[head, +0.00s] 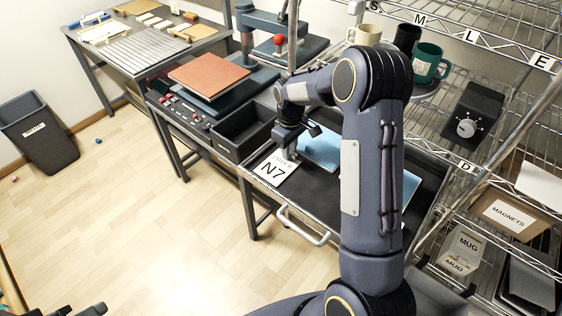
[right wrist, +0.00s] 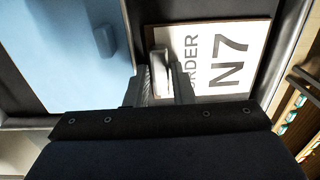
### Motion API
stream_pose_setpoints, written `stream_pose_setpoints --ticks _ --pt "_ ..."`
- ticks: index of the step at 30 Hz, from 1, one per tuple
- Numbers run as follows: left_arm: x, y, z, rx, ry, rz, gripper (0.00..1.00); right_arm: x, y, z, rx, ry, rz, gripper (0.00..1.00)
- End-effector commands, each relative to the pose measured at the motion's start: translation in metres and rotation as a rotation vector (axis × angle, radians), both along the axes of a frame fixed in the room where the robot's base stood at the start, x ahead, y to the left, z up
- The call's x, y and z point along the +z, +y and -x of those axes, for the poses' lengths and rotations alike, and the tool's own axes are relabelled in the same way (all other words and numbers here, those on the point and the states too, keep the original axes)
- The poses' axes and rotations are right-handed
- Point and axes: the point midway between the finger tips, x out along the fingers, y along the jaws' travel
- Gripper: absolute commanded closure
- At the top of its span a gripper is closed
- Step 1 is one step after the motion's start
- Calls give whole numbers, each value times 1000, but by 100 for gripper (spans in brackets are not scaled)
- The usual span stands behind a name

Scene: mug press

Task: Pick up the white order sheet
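The white order sheet (head: 277,169), marked "ORDER N7", lies flat at the near left corner of the dark bench top. In the right wrist view the sheet (right wrist: 225,60) has a small pale upright tab (right wrist: 160,62) at its left side. My right gripper (right wrist: 161,80) points down over the sheet, its two fingers close on either side of this tab and apparently touching it. In the head view my right gripper (head: 288,153) partly hides the sheet's far edge. Dark parts at the bottom left edge seem to belong to my left arm; its fingers are not clear.
A blue sheet (head: 321,150) with its own tab lies right beside the order sheet. An empty black bin (head: 243,131) and a press (head: 265,35) stand behind. A wire rack with mugs (head: 428,64) is at right. The floor at left is mostly clear.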

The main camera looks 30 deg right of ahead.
Motion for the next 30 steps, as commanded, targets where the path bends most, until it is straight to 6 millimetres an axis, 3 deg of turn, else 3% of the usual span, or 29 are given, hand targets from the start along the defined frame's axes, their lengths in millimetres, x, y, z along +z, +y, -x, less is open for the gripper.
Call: stream_pose_setpoints --ticks 6,12,23,30 --pt "0 0 0 0 0 0 64 -2 0 0 0 -1 0 78" --pt "0 0 0 0 0 0 64 -1 0 0 0 -1 0 100" --pt "0 0 0 0 0 0 64 3 0 -1 0 -3 0 100" --pt "-3 0 0 0 0 0 64 30 1 -1 1 -6 0 100"
